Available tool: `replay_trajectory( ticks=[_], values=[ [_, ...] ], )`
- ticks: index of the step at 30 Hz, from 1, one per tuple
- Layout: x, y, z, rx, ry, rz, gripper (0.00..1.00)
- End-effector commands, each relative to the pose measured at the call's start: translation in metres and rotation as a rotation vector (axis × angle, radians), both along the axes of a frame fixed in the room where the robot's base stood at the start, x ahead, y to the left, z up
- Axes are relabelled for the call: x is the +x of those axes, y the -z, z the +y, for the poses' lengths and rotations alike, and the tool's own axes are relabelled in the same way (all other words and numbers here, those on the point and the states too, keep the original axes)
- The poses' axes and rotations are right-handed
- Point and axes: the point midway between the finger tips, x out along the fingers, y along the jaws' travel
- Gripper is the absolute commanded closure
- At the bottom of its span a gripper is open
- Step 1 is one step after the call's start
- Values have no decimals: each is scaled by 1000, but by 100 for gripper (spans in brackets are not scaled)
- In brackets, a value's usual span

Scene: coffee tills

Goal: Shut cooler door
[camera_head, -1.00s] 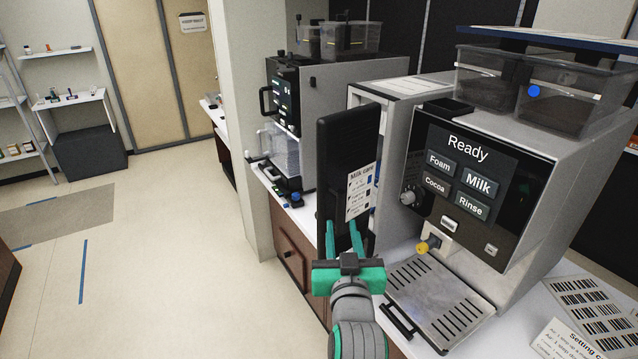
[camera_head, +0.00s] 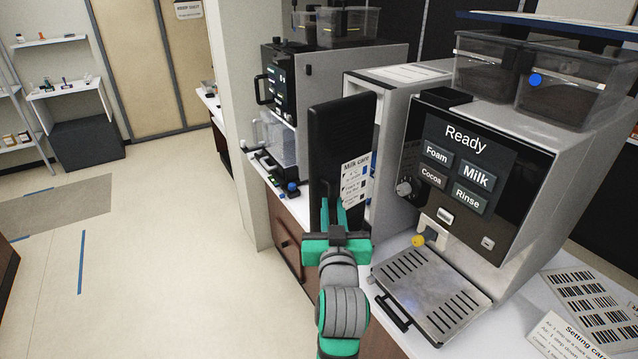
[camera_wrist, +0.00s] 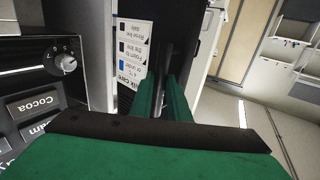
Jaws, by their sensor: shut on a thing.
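In the wrist view, the fingers (camera_wrist: 162,95) close around a dark bar beside the label (camera_wrist: 135,50).
A coffee machine (camera_head: 465,185) with a "Ready" screen stands right of the cooler, with a drip tray (camera_head: 435,297) jutting forward below. Another machine (camera_head: 340,75) is behind the door on the left. The floor (camera_head: 170,270) at left is clear.

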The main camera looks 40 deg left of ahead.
Motion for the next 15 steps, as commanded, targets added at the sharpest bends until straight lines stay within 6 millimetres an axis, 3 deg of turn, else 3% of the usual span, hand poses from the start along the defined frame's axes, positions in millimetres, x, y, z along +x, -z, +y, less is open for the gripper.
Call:
replay_trajectory(
  ticks=[9, 15],
  values=[
    [2, -3, 31, 4, -6, -5, 100],
    [3, -3, 38, 4, -5, -7, 100]
  ],
)
